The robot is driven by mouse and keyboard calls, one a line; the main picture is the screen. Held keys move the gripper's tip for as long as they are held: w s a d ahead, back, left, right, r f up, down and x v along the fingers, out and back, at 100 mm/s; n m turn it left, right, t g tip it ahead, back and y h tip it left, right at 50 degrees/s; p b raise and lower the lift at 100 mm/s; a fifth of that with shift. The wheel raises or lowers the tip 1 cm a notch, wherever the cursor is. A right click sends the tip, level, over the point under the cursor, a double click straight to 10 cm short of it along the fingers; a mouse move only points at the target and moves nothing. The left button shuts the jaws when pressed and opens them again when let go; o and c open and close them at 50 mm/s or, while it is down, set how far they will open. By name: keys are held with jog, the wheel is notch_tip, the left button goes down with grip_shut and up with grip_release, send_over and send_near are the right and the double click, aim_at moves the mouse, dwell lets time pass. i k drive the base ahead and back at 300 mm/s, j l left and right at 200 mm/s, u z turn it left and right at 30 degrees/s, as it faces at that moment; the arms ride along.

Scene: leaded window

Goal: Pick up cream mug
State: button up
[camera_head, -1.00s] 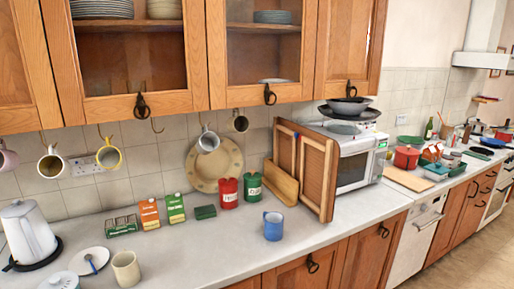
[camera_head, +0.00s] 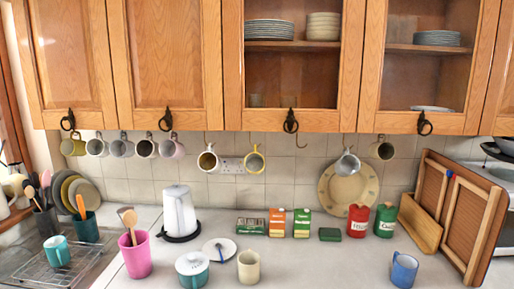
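A cream mug (camera_head: 248,266) stands upright on the pale worktop, near the bottom middle of the head view. It is to the right of a white-and-teal lidded pot and below a small white dish. No handle shows clearly on it. Several other mugs hang from hooks under the cupboards, among them a white one (camera_head: 208,161) and a yellow-rimmed one (camera_head: 254,162). My gripper is not in view.
Close to the mug are the lidded pot (camera_head: 193,268), the white dish (camera_head: 219,249) and a pink utensil pot (camera_head: 135,254). A blue mug (camera_head: 404,269) is at right. Worktop between cream and blue mugs is clear.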

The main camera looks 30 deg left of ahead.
aim_at(248, 261)
jog(key=u, duration=1.4)
